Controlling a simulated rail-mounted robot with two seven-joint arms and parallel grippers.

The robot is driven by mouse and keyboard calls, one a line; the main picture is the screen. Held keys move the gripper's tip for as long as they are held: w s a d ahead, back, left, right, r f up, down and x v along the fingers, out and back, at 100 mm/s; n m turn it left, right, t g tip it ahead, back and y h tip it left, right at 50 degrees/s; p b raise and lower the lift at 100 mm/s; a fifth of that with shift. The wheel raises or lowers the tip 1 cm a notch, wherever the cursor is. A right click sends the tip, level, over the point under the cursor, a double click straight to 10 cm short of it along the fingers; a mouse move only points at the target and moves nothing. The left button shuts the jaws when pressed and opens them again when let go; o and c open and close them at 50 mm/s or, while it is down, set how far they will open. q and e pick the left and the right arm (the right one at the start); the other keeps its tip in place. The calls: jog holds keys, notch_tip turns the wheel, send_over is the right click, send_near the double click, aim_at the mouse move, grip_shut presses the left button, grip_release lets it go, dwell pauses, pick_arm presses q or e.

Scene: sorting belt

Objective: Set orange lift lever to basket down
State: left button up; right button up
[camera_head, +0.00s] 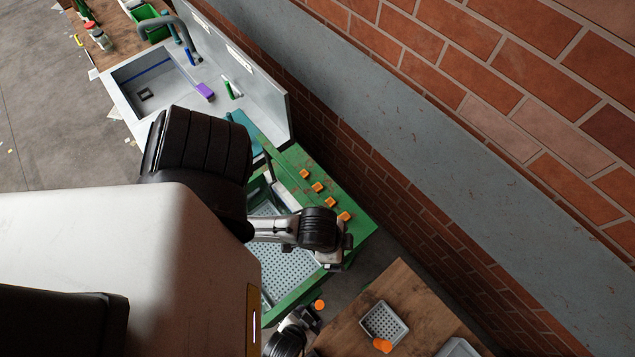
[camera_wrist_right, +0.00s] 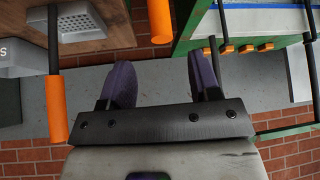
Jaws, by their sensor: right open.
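Two orange lever handles show in the right wrist view. One orange handle (camera_wrist_right: 57,108) hangs on a black rod at the left, and a second orange handle (camera_wrist_right: 160,20) is at the top middle. Their orange ends also show in the head view, one (camera_head: 319,305) beside the green frame and one (camera_head: 382,345) by the wooden table. I cannot tell which is the lift lever. My right gripper (camera_wrist_right: 162,82) is open and empty, its fingers below the second handle and to the right of the first. I see no contact.
A green-framed station (camera_head: 365,228) with a perforated grey panel (camera_head: 290,262) and several orange knobs (camera_head: 317,187) stands near the brick wall (camera_head: 520,70). A wooden table (camera_head: 400,285) holds a grey perforated tray (camera_head: 371,311). A sink (camera_head: 150,85) lies beyond.

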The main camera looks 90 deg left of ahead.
jog(key=shift+v, duration=1.7)
